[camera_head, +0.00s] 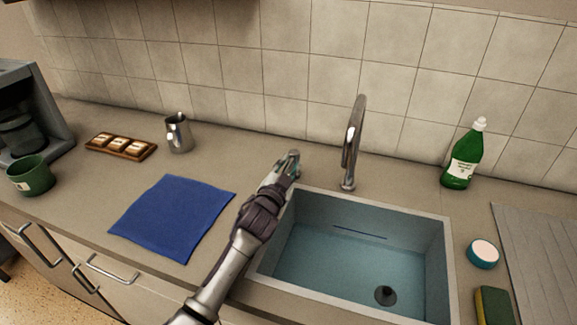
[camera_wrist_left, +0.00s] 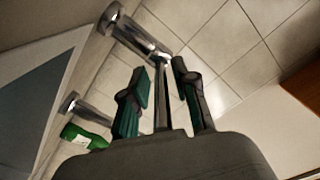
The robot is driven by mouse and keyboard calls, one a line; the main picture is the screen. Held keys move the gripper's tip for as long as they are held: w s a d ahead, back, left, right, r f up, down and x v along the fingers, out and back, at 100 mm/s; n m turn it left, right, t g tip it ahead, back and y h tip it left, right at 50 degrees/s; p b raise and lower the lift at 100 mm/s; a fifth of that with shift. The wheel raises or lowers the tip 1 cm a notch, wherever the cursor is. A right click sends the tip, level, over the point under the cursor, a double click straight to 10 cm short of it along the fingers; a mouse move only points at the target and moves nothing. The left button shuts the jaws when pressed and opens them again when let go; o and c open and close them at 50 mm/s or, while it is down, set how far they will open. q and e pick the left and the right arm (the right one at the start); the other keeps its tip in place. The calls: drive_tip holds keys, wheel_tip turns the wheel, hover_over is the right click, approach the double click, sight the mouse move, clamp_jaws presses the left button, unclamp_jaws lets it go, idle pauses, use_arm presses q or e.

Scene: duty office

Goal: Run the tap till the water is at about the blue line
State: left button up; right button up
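The chrome tap (camera_head: 352,145) stands behind the sink (camera_head: 447,265), its spout upright and curved at the top. A thin dark line (camera_head: 360,232) runs along the basin's back inner wall. The basin floor looks blue-grey and the drain (camera_head: 385,295) shows clearly; I cannot tell if any water covers it. My left gripper (camera_head: 292,160) is left of the tap, above the counter at the sink's back left corner. In the left wrist view its fingers (camera_wrist_left: 163,95) are apart, with chrome parts of the tap (camera_wrist_left: 140,38) beyond. A thin bar shows between them; I cannot tell whether they touch it.
A green bottle (camera_head: 463,157), a round blue-and-white item (camera_head: 483,254) and a sponge (camera_head: 494,306) are right of the sink, beside a grey ribbed board (camera_head: 545,250). Left are a blue cloth (camera_head: 172,215), metal jug (camera_head: 179,134), wooden tray (camera_head: 148,152) and green mug (camera_head: 31,176).

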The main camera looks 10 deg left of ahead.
use_arm(q)
drive_tip(key=shift+s, duration=0.1)
drive_tip(key=s, duration=0.8)
drive_tip(key=s+a, duration=0.1)
drive_tip(key=s, duration=0.2)
drive_tip(key=shift+s, duration=0.4)
use_arm(e)
drive_tip(key=shift+d, duration=0.4)
